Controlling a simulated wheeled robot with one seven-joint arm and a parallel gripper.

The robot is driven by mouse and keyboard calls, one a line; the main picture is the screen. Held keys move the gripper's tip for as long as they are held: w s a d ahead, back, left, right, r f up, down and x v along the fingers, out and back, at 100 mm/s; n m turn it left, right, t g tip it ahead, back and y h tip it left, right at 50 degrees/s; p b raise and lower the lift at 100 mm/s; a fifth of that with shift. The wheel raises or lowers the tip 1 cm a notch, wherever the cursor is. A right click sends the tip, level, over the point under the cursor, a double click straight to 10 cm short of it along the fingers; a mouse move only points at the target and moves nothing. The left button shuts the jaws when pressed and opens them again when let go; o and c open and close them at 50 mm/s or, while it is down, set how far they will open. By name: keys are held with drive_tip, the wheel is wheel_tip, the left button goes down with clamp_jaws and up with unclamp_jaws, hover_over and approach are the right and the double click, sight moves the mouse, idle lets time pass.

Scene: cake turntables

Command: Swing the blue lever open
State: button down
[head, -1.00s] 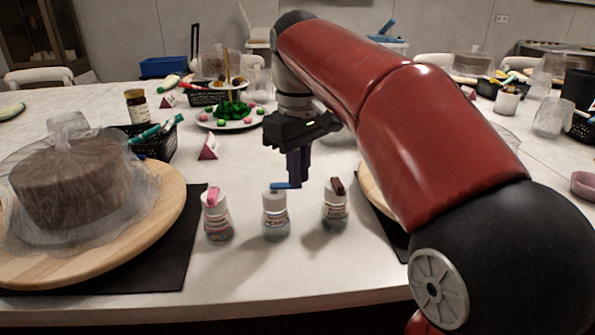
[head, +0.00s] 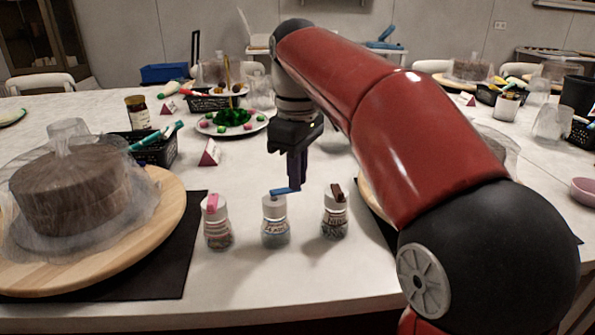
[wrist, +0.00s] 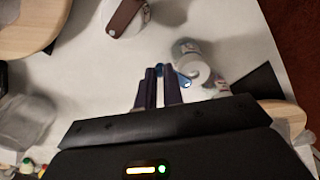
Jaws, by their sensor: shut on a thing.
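The blue lever (head: 281,192) sits on the white cap of the middle jar (head: 275,222) and sticks out to the right past the cap. My gripper (head: 296,187) reaches down from behind, its narrow fingers shut on the lever's outer end. In the wrist view, the blue lever (wrist: 181,79) runs from the white-capped jar (wrist: 190,58) toward my fingertips (wrist: 160,72). The fingers partly hide the lever's end. The jar stands upright on the table.
A jar with a pink lever (head: 216,222) stands close on the left, one with a brown lever (head: 335,215) close on the right. A wooden turntable (head: 150,240) with a covered cake is at left. A folded card (head: 209,153) and plate (head: 232,126) lie behind.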

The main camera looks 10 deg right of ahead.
drive_tip(key=c, duration=1.5)
unclamp_jaws()
drive_tip(key=shift+r, duration=3.9)
